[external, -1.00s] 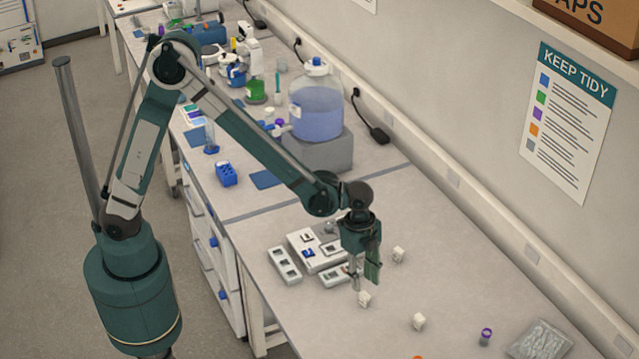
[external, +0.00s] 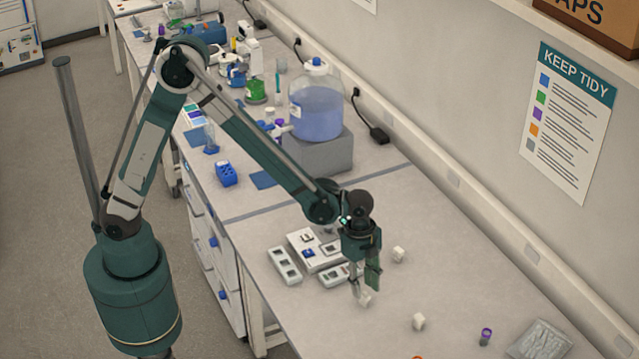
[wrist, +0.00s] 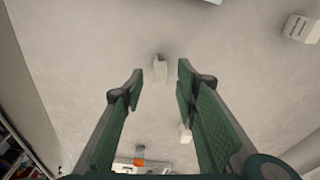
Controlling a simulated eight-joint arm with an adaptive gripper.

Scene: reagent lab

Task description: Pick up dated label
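My gripper (external: 364,287) is open over the bench, with its fingertips just above a small white block (external: 367,299). In the wrist view, my open gripper (wrist: 161,76) has this block (wrist: 160,66) in the gap between its fingertips, touching neither finger as far as I can see. Two more small white blocks stand on the bench, one behind and right of the gripper (external: 399,255) and one nearer the front right (external: 419,321). In the wrist view, a block at the upper right (wrist: 301,28) shows dark print. I cannot tell which one is the dated label.
A white multi-slot holder (external: 307,240) and two small slotted trays, at left (external: 284,265) and right (external: 331,280), lie left of the gripper. A purple-capped vial (external: 486,336) and a clear bag (external: 541,341) are at the front right. The bench between is mostly clear.

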